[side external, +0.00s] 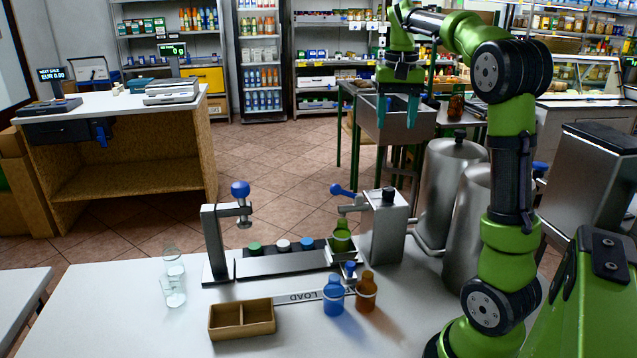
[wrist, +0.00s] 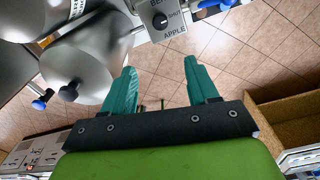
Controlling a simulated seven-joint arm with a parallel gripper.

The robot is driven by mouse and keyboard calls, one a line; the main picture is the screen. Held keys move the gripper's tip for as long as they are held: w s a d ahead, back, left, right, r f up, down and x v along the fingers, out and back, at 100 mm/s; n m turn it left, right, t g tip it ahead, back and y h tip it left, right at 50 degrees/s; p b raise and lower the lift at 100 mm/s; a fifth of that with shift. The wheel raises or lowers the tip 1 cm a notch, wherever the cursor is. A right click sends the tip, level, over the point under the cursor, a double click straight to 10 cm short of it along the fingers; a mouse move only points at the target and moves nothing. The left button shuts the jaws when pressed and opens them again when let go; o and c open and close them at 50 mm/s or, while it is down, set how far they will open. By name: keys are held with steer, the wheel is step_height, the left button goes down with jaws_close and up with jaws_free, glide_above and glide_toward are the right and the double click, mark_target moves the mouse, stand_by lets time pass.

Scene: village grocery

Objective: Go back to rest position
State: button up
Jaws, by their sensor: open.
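My gripper (side external: 397,110) hangs high at the upper right of the side external view, well above and behind the white table. In the wrist view its two teal fingers (wrist: 163,88) are spread apart with only floor tiles between them, so it is open and empty. It touches nothing that I can see. The arm is bent, with its upper part raised and reaching toward the back.
On the white table (side external: 230,338) stand a blue bottle (side external: 333,297), a brown bottle (side external: 366,294), a divided wooden box (side external: 242,320), clear glassware (side external: 173,285) and a metal press station (side external: 215,245). Steel tanks (side external: 452,190) and a dispenser (side external: 388,228) stand behind.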

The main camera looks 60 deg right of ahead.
steer(key=a+f+n+t, duration=0.2)
steer(key=a+f, duration=0.1)
steer(key=a, duration=0.5)
steer(key=a+f+n+t, duration=0.2)
steer(key=a+f, duration=0.2)
steer(key=a, duration=0.5)
steer(key=s+a+f+n+t+y, duration=0.1)
steer(key=s+a, duration=0.1)
steer(key=a, duration=0.4)
steer(key=s+a+f+n+t+y, duration=0.1)
steer(key=s+a+n+t, duration=0.1)
steer(key=a, duration=0.4)
steer(key=shift+s+a+f+y, duration=0.2)
steer(key=shift+s+f+y, duration=0.1)
steer(key=shift+s, duration=0.35)
